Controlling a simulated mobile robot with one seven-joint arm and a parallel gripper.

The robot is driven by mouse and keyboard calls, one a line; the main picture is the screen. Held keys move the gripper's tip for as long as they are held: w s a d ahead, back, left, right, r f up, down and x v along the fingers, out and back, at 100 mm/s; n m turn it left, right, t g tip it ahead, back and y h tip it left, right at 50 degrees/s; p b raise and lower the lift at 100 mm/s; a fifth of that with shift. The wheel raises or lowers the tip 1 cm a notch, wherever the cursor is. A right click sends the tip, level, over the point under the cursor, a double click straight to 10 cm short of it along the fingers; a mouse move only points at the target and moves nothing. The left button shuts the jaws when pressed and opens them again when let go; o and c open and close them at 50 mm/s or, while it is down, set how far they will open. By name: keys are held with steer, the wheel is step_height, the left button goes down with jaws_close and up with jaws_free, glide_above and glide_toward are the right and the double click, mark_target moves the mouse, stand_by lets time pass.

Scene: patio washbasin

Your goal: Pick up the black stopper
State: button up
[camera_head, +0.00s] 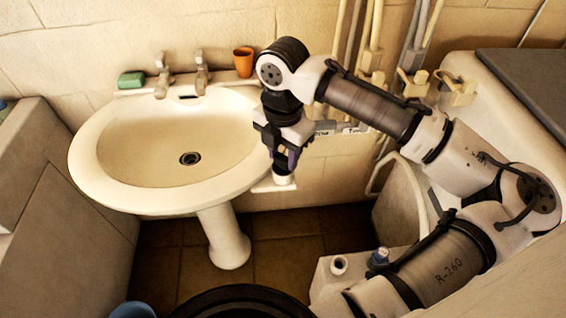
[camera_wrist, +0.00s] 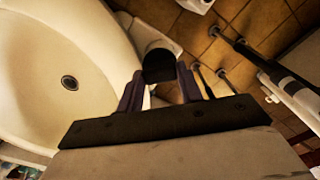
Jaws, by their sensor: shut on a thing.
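The black stopper (camera_wrist: 158,66) is a dark, short round piece between my gripper's two purple-grey fingers in the wrist view. My gripper (camera_wrist: 159,80) is shut on it. In the head view my gripper (camera_head: 284,164) points down just right of the washbasin's rim. The stopper is mostly hidden there by the fingers. A small white surface (camera_head: 262,187) lies just below the fingers. I cannot tell whether the stopper still touches what is beneath it.
The white washbasin (camera_head: 120,165), with an open drain (camera_head: 190,158), is left of my gripper. Its taps (camera_head: 201,75), a green soap (camera_head: 131,79) and an orange cup (camera_head: 243,62) are at the back. Pipes (camera_head: 372,45) run down the wall. A blue-capped bottle (camera_head: 378,258) stands low right.

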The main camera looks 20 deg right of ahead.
steer(key=shift+c, duration=1.2)
steer(key=shift+r, duration=0.1)
